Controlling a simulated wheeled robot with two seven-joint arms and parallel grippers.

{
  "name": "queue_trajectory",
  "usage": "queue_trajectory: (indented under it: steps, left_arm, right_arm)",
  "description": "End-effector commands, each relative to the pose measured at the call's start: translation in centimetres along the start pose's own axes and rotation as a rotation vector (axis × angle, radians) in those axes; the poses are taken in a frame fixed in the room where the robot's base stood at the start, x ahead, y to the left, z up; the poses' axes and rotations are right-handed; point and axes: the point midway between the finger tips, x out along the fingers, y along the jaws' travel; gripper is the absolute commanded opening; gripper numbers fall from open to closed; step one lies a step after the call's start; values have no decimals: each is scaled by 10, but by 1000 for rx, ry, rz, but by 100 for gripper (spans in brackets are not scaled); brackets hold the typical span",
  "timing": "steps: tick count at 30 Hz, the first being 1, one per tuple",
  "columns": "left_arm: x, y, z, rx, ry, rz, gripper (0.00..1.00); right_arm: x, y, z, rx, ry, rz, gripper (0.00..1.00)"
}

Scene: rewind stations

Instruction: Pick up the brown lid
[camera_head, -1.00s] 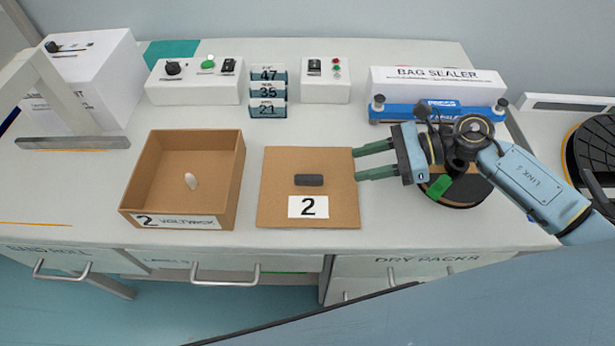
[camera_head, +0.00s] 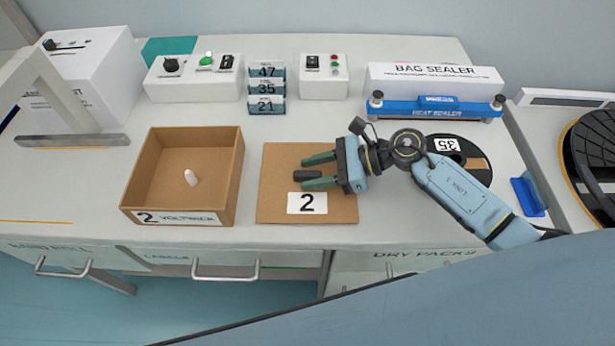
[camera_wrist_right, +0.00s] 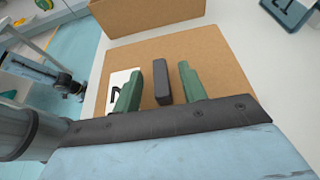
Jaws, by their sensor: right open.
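The brown lid (camera_head: 282,207) lies flat on the table, right of the open brown box. It has a dark bar handle (camera_head: 307,175) on top and a white label with a black 2. My right gripper (camera_head: 318,171) is open over the lid, with its green fingers on either side of the handle. In the right wrist view the handle (camera_wrist_right: 161,82) stands between the two fingers (camera_wrist_right: 158,90), with a gap on each side.
The open box (camera_head: 180,202) marked 2 holds a small white object (camera_head: 191,177). A black reel (camera_head: 468,158) marked 35 lies behind my right arm. A blue heat sealer (camera_head: 437,109) and control boxes (camera_head: 323,76) stand behind.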

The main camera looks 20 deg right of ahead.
Motion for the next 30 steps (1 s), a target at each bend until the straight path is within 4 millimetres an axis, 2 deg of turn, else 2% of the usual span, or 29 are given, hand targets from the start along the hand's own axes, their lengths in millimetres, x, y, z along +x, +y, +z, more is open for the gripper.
queue_trajectory:
  steps: [2,12,22,26,30]
  left_arm:
    - [0,0,1,-1,-1,1,64]
    - [0,0,2,-1,-5,1,64]
    - [-1,0,2,-1,-5,0,64]
    - [-5,1,2,-2,-5,1,64]
    - [-10,4,-1,-5,-2,5,64]
  right_arm:
    - [0,0,0,0,0,0,42]
    - [-1,0,0,0,0,0,0]
    - [-3,0,5,-3,0,0,0]
    - [-11,0,24,-5,0,0,0]
    - [-22,0,52,-8,0,0,0]
